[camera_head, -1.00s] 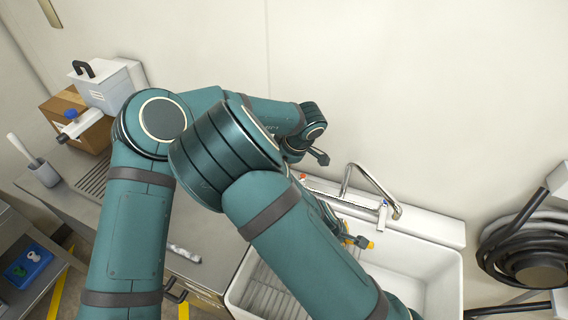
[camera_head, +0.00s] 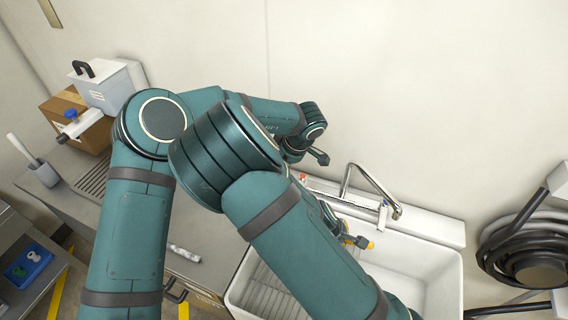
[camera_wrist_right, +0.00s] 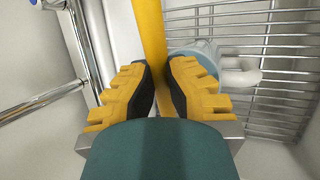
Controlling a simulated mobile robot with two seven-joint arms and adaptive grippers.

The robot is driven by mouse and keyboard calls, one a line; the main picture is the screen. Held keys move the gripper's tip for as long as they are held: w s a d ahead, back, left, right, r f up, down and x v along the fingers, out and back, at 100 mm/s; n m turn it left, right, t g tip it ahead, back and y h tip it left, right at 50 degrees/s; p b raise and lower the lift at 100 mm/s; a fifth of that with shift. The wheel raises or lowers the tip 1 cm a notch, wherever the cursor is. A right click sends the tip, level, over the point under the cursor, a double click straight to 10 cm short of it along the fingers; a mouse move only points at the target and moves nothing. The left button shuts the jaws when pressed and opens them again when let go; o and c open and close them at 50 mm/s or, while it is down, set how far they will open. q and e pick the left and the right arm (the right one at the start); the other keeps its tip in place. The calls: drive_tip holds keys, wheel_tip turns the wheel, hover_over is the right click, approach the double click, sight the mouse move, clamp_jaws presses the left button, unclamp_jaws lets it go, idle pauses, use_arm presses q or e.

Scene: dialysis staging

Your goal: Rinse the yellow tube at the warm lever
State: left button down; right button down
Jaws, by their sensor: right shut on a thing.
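The yellow tube (camera_wrist_right: 152,35) runs upright between the fingers of my right gripper (camera_wrist_right: 160,88) in the right wrist view. The right gripper is shut on it. In the head view, the right gripper (camera_head: 358,242) is over the sink, below the spout, with a small yellow end (camera_head: 371,245) beside its tips. A red-marked lever (camera_head: 303,177) is at the left of the tap, partly hidden by my arm. My left gripper (camera_head: 320,157) is above and near this lever; its jaw opening is unclear. A blue-marked lever (camera_head: 384,203) is on the right.
The white sink (camera_head: 440,262) has a chrome spout (camera_head: 384,190) over it. A wire rack (camera_wrist_right: 280,50) and a rounded grey-blue item (camera_wrist_right: 200,55) show beyond the tube. A coiled black hose (camera_head: 530,255) hangs at right. The counter holds a cardboard box (camera_head: 92,133).

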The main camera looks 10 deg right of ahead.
drive_tip(key=s+a+r+p, duration=0.1)
drive_tip(key=a+r+p, duration=0.3)
drive_tip(key=shift+s+a+p, duration=0.3)
drive_tip(key=shift+s+a, duration=0.05)
drive_tip(key=shift+s, duration=0.05)
idle(0.4)
idle(1.1)
